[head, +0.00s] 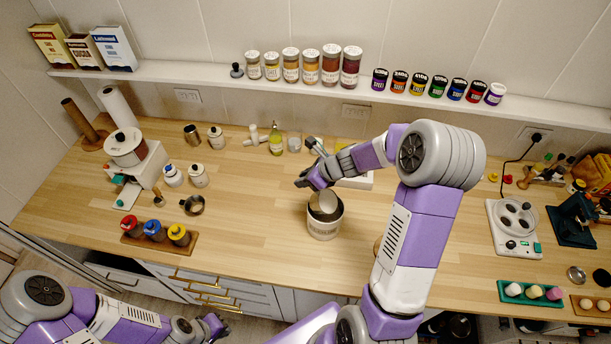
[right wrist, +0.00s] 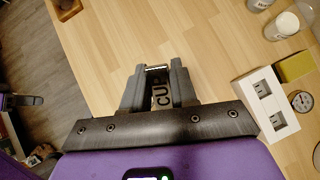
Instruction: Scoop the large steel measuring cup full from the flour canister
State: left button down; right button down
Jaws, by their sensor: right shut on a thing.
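The flour canister (head: 323,229) is a white open tub standing on the wooden counter in the middle of the head view. The steel measuring cup (head: 323,204) shows at its mouth, tilted; how deep it sits and what it holds cannot be told. My right gripper (head: 303,182) is just above the canister. In the right wrist view, my right gripper (right wrist: 154,88) is shut on the cup's handle (right wrist: 162,94), which is marked "CUP". The cup's bowl is out of that view. My left gripper (head: 216,326) is low at the counter's front, away from the canister; its jaws are too small to read.
A rack with red, blue and yellow-topped jars (head: 155,231) stands at the left front. A small round bowl (head: 192,205) is left of the canister.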

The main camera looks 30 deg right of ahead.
jog(key=shift+w+a+r+g+p, duration=0.1)
jog(key=shift+w+a+g+p, duration=0.15)
jog(key=shift+p, duration=1.25)
jog(key=shift+w+g+h, duration=0.1)
jog(key=shift+g+h, duration=0.15)
jog(key=shift+h, duration=0.05)
jog(key=shift+w+a+g+h, duration=0.15)
jog(key=shift+w+g+h, duration=0.05)
jog(key=shift+g+h, duration=0.1)
jog(key=shift+w+a+g, duration=0.1)
jog(key=shift+w+g, duration=0.05)
jog(key=shift+g, duration=0.25)
jog(key=shift+w+a+f+g+h, duration=0.1)
jog(key=shift+w+f+g+h, duration=0.1)
jog(key=shift+g+h, duration=0.25)
jog(key=shift+w+a+f+g+h, duration=0.1)
jog(key=shift+w+g+h, duration=0.1)
jog(key=shift+g+h, duration=0.25)
